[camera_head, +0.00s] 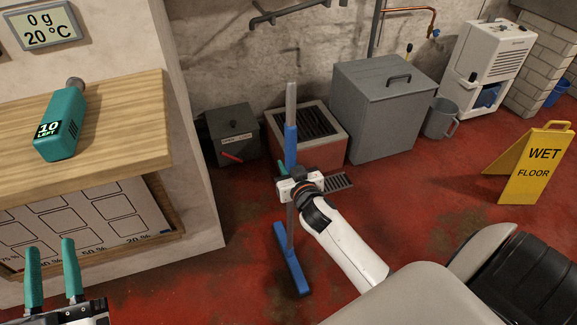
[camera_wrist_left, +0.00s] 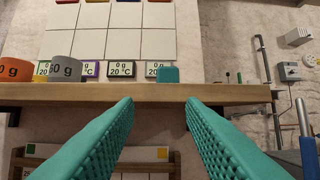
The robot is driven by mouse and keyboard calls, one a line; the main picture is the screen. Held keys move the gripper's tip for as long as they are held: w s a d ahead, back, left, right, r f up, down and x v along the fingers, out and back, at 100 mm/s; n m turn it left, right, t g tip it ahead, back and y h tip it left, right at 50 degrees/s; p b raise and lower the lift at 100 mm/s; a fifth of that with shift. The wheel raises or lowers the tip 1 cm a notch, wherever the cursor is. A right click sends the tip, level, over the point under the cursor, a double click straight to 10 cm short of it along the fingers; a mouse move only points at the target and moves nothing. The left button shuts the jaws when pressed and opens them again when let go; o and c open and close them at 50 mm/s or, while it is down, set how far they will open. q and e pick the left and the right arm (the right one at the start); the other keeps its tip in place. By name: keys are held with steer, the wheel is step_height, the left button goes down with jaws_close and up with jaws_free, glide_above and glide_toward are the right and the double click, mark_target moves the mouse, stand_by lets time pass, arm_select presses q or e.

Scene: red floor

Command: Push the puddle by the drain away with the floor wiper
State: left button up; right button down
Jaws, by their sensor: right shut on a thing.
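The floor wiper (camera_head: 291,145) stands nearly upright in the head view, with a grey and blue pole and a blue bar head (camera_head: 291,258) low at or near the floor; I cannot tell if it touches. My right gripper (camera_head: 298,184) is shut on its pole at mid-height. The drain grate (camera_head: 339,181) lies in the floor just right of that gripper, partly hidden by it. I cannot make out a clear puddle outline by the drain. My left gripper (camera_head: 50,246) is open and empty at the lower left, and also shows open in the left wrist view (camera_wrist_left: 159,102).
A grey bin (camera_head: 378,108), a grated box (camera_head: 308,130), a dark box (camera_head: 232,134) and a jug (camera_head: 440,118) line the wall. A yellow wet-floor sign (camera_head: 535,165) stands right. Floor around the wiper head is clear.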

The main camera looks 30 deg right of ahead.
arm_select(q)
steer(key=shift+s+r+t, duration=0.45)
steer(key=shift+r+t, duration=0.25)
steer(key=shift+r, duration=0.1)
arm_select(e)
steer(key=shift+f, duration=0.25)
